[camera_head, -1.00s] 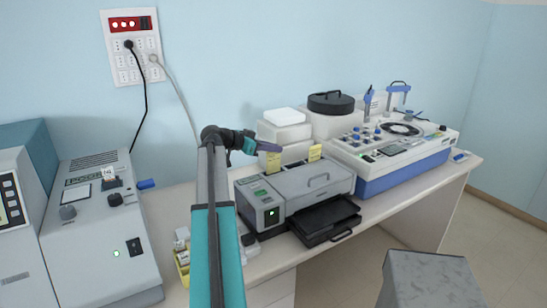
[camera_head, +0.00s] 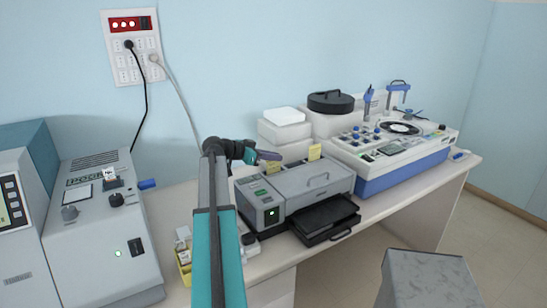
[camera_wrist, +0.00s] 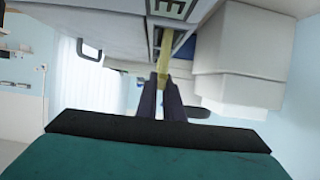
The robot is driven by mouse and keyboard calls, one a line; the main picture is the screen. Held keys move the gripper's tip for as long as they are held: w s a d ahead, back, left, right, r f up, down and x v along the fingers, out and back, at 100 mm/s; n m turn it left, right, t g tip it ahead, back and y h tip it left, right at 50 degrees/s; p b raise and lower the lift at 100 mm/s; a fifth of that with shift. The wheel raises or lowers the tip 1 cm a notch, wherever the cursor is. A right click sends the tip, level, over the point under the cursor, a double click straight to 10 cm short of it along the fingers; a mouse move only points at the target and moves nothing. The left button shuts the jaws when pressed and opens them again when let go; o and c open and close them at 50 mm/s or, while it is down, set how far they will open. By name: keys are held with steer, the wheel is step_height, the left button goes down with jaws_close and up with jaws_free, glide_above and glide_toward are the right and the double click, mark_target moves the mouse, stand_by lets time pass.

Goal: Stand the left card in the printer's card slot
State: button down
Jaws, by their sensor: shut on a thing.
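The grey printer (camera_head: 318,184) stands on the bench in the head view. My gripper (camera_head: 274,156) is low over the back left part of its top. In the wrist view, my gripper's two dark fingers (camera_wrist: 161,98) are shut on a narrow yellow card (camera_wrist: 163,68), the left card. The card reaches from the fingertips to the printer body (camera_wrist: 115,28). In the head view this card is barely visible at the gripper. I cannot tell how deep it sits in the card slot. A second yellow card (camera_head: 315,151) stands upright at the printer's back, right of my gripper.
White boxes (camera_head: 284,131) stand close behind my gripper. A blue and white staining machine (camera_head: 400,165) is to the right. A grey device (camera_head: 100,235) is at left. A yellow tray of small bottles (camera_head: 185,272) lies beside my arm.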

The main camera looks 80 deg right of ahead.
steer(key=shift+f, duration=0.2)
steer(key=c, duration=1.9)
jaws_free()
steer(key=shift+r, duration=0.3)
steer(key=shift+w+a, duration=0.2)
steer(key=shift+w, duration=0.05)
steer(key=b+v, duration=0.4)
steer(key=v, duration=0.7)
steer(key=shift+w, duration=0.15)
steer(key=shift+a, duration=0.15)
